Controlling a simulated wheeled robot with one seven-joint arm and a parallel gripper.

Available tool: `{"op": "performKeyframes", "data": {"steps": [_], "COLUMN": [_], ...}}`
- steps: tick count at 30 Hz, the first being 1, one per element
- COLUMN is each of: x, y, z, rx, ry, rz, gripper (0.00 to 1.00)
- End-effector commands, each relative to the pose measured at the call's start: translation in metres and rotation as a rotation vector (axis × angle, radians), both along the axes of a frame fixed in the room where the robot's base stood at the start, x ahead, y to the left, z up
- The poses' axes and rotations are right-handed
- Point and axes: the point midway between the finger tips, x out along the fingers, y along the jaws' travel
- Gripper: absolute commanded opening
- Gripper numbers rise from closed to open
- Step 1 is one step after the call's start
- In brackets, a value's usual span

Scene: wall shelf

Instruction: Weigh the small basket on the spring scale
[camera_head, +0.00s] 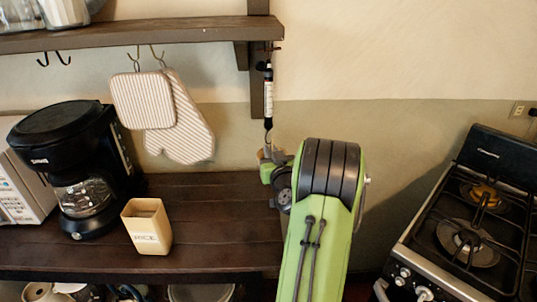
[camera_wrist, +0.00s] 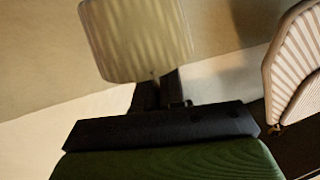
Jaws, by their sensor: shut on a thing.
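The spring scale (camera_head: 268,95) hangs upright from a hook under the shelf bracket, a slim white and black tube with its lower end just above my gripper. My gripper (camera_head: 270,160) is close below the scale, mostly hidden by my green arm. In the wrist view my gripper (camera_wrist: 157,82) is shut on a pale, ribbed thing, which looks like the small basket (camera_wrist: 138,38). The basket's far side is cut off by the picture edge. I cannot tell whether the basket touches the scale's hook.
A striped pot holder and mitt (camera_head: 180,120) hang from shelf hooks (camera_head: 140,57) left of the scale. A coffee maker (camera_head: 75,165) and a rice box (camera_head: 147,228) stand on the dark counter (camera_head: 220,225). A stove (camera_head: 460,235) is at the right.

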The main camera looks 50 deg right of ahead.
Motion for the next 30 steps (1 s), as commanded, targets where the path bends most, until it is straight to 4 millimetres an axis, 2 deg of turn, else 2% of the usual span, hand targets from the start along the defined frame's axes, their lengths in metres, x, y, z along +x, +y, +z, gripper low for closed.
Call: {"op": "performKeyframes", "data": {"steps": [3,16,30], "x": [-0.011,-0.028,-0.033], "y": [-0.011,-0.025,-0.029], "z": [0.001,-0.001,0.001], "rx": [-0.005,-0.007,-0.004], "ry": [-0.001,-0.001,0.0], "rz": [-0.02,-0.013,-0.01], "gripper": [0.0,0.0,0.0]}}
